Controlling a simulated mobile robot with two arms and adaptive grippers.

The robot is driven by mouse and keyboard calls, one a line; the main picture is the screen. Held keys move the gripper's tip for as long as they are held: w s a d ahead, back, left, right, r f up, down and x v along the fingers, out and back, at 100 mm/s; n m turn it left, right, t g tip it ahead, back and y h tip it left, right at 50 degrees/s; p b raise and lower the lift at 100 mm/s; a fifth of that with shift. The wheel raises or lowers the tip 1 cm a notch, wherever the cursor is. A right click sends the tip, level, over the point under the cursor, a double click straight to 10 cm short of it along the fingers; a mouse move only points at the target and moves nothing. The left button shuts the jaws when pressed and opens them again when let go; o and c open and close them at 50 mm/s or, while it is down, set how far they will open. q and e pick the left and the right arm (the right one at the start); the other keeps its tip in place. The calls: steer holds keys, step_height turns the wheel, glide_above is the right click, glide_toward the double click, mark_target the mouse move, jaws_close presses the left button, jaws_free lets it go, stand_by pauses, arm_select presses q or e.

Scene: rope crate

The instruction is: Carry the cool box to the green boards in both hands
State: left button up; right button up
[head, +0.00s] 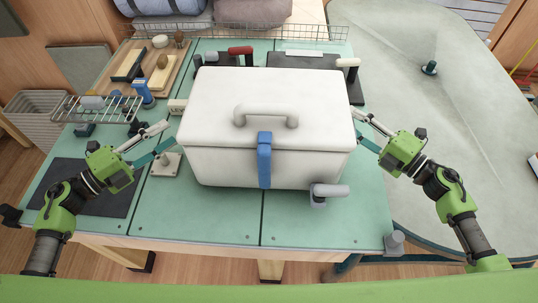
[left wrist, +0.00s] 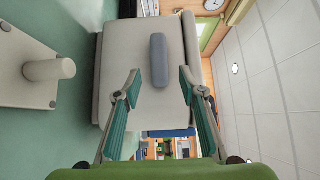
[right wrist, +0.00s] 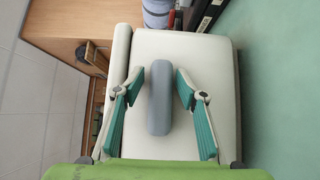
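The cool box (head: 265,150) is white, with a lid handle and a blue latch (head: 264,160) on its front. It stands level at the middle of the green boards (head: 220,215); I cannot tell whether its hidden underside touches them. My left gripper (head: 171,134) is open at its left side. In the left wrist view, the grey side handle (left wrist: 159,60) is between and beyond the spread fingers (left wrist: 159,83). My right gripper (head: 359,127) is open at the right side. In the right wrist view, its fingers (right wrist: 159,82) are on either side of the other grey side handle (right wrist: 160,100).
A clamp with a grey handle (head: 328,191) is at the box's front right corner. A post on a pale plate (head: 164,166) stands at its left. A wire rack (head: 97,109), a wooden tray (head: 150,72) and dark mats lie around. The front boards are mostly clear.

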arm_select(q)
steer(key=shift+s+a, duration=0.45)
steer(key=shift+a, duration=0.1)
arm_select(e)
steer(key=v, duration=1.2)
arm_select(q)
steer(key=shift+r, duration=0.1)
arm_select(e)
steer(key=shift+r, duration=0.1)
